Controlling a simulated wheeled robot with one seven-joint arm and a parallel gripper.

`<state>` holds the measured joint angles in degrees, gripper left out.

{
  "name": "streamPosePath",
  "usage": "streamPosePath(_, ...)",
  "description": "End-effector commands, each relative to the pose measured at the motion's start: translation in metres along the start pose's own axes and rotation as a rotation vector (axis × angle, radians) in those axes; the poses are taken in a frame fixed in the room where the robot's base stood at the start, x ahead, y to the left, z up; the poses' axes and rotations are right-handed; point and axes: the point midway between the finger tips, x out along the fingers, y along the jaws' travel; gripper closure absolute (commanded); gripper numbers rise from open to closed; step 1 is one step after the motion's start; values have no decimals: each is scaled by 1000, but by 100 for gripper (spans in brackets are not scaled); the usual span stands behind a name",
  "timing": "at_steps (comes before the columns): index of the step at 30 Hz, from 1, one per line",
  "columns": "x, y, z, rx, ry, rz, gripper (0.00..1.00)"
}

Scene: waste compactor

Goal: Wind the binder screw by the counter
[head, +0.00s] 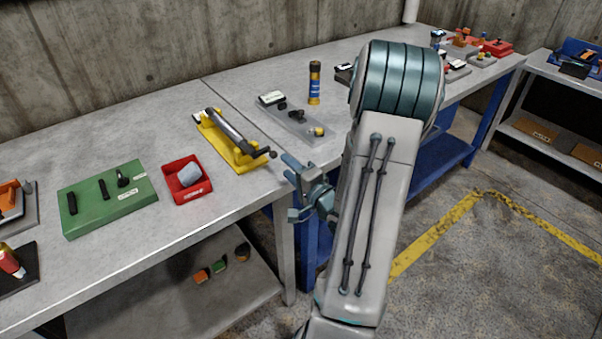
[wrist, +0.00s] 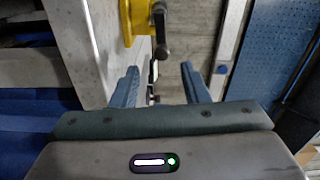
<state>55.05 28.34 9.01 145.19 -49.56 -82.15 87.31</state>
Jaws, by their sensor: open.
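The yellow screw device (head: 232,147), which looks like the binder, lies on the bench with a dark bar along its top. A dark crank (head: 266,153) sits at its front end, near the bench edge. Any counter reading is too small to tell. In the wrist view a yellow end (wrist: 133,20) and the dark crank (wrist: 160,32) show at the top, beyond my fingers. My gripper (head: 293,188) is open and empty, just off the bench's front edge, right of and below the crank, apart from it. Its fingers (wrist: 159,72) also show in the wrist view.
Left of the device are a red tray (head: 187,181) with a grey block and a green board (head: 108,198) with black handles. Behind is a grey plate (head: 292,120) with knobs and a yellow-blue canister (head: 314,84). A lower shelf (head: 190,300) holds small blocks.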

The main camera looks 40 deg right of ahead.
Motion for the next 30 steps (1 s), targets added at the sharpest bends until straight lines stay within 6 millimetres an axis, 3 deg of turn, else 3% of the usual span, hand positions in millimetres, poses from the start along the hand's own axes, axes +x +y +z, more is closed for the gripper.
streamPosePath(18,-35,-5,-1,4,4,3,59)
streamPosePath(30,-47,-2,1,1,3,0,59)
